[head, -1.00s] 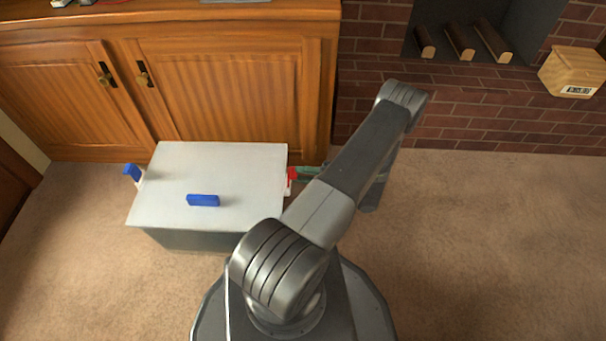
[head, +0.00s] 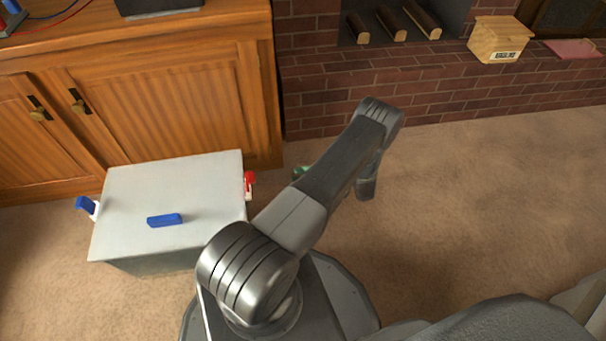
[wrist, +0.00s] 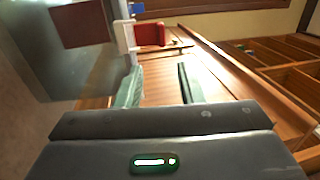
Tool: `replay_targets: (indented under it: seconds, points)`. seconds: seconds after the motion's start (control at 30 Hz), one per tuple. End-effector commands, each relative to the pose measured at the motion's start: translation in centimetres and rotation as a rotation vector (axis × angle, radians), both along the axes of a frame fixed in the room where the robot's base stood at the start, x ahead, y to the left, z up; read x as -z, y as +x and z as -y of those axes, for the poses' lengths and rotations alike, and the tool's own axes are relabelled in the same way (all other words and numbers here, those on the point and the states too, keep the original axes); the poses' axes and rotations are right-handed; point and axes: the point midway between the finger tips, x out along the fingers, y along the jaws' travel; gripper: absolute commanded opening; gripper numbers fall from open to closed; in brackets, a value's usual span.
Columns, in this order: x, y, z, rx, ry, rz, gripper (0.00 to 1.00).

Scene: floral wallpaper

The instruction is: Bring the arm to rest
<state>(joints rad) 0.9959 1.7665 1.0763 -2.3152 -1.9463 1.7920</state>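My arm (head: 336,172) reaches forward, bent at the elbow, over the carpet to the right of a grey-white box. My gripper (wrist: 158,84) shows in the wrist view with two green fingers apart and nothing between them. In the head view it is mostly hidden behind the arm, with only a bit of green (head: 301,173) showing. The gripper is beside the box's right side, apart from its red latch (head: 249,181). The latch also shows in the wrist view (wrist: 150,35), beyond the fingers.
The box (head: 205,185) has a blue handle (head: 165,220) on top and stands before a wooden cabinet (head: 165,100). A brick hearth (head: 400,90) bears a wooden box (head: 498,40). A grey rounded thing (head: 505,322) is at bottom right. Carpet at right is open.

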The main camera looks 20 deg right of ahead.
Motion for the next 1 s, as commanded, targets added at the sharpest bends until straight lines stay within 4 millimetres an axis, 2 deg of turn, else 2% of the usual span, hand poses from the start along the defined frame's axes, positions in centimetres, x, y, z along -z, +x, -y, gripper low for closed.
replay_targets:
  seconds: [0.13,0.7,0.87,1.0]
  points:
    - [0.1,-0.1,0.5,0.000,0.000,0.000,0.35]
    - [0.0,-0.1,0.3,0.000,0.000,0.000,0.35]
    - [-0.2,0.2,-1.1,-0.001,0.001,0.000,0.35]
    - [-0.6,0.7,-3.5,-0.004,0.002,0.000,0.35]
